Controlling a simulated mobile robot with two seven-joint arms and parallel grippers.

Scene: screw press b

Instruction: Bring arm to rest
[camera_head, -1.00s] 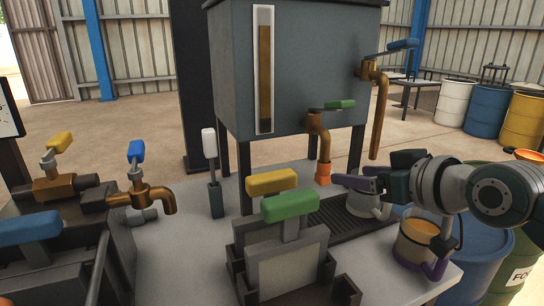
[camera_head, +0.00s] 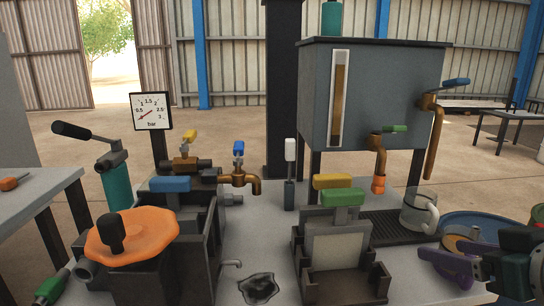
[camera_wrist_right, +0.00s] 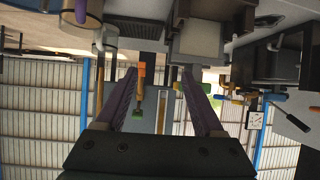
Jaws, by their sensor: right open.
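My right gripper (camera_head: 432,264) is at the lower right of the head view, with its purple fingers apart and nothing seen between them. In the right wrist view the two fingers (camera_wrist_right: 160,75) also stand apart with an empty gap; that picture is upside down. My left gripper is not in view.
A grey tank (camera_head: 390,95) with taps stands behind the mug. The press with its orange handwheel (camera_head: 130,238) is at the front left. Green and yellow levers (camera_head: 343,197) stand left of the gripper. A dark puddle (camera_head: 259,288) lies on the bench. A blue drum (camera_head: 490,222) stands at the right.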

